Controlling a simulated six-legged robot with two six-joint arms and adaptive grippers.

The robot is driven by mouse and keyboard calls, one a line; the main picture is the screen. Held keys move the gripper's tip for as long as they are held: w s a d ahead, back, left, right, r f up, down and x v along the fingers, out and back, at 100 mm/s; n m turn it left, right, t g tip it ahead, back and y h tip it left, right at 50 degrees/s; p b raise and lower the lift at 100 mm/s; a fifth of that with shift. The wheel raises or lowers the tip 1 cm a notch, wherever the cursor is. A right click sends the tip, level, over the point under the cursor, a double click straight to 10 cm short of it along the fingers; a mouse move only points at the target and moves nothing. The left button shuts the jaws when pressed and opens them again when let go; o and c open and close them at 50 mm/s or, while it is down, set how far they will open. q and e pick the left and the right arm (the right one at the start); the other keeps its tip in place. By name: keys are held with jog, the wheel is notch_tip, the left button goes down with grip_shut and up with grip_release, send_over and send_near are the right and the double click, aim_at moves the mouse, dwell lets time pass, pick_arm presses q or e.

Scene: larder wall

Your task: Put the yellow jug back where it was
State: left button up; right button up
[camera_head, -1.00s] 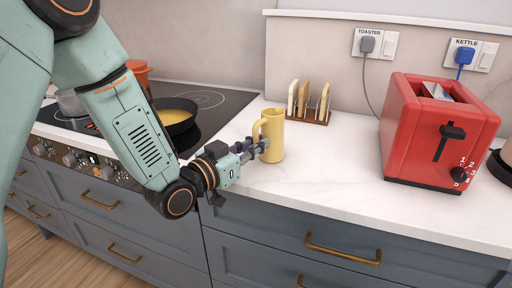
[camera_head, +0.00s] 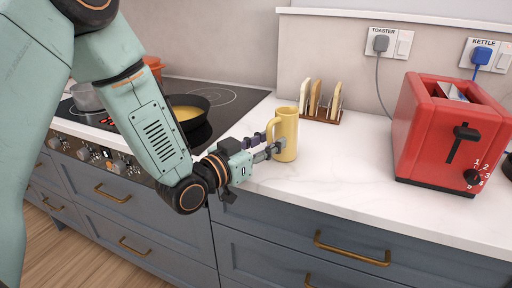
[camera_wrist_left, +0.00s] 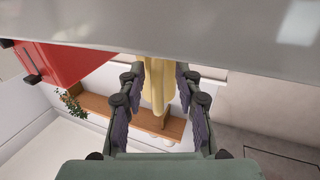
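The yellow jug (camera_head: 287,135) stands upright on the white counter (camera_head: 330,172), with its handle on the left side. My left gripper (camera_head: 272,145) is at the handle side of the jug, low over the counter. Its two fingers are spread apart, one on each side of the handle. In the left wrist view the yellow jug (camera_wrist_left: 157,85) shows between the fingers (camera_wrist_left: 160,80), and I see no firm grip on it. The exact gap at the fingertips is hard to tell. My right gripper is not in view.
A toast rack (camera_head: 322,113) stands close behind the jug. A red toaster (camera_head: 445,135) is to the right. On the left is a black hob (camera_head: 225,98) with a pan (camera_head: 188,112) of yellow food. The counter in front of the toaster is clear.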

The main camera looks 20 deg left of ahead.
pick_arm(q)
jog(key=v, duration=0.3)
jog(key=p+v, duration=0.1)
jog(key=v, duration=0.1)
jog(key=shift+s+a+r, duration=0.2)
jog(key=shift+s+a, duration=0.05)
jog(key=shift+s, duration=0.05)
jog(key=shift+s+a+p, duration=0.15)
jog(key=shift+s+p, duration=0.35)
jog(key=shift+s, duration=0.15)
jog(key=shift+p+v, duration=1.55)
jog(key=shift+v, duration=0.95)
jog(key=shift+f, duration=0.1)
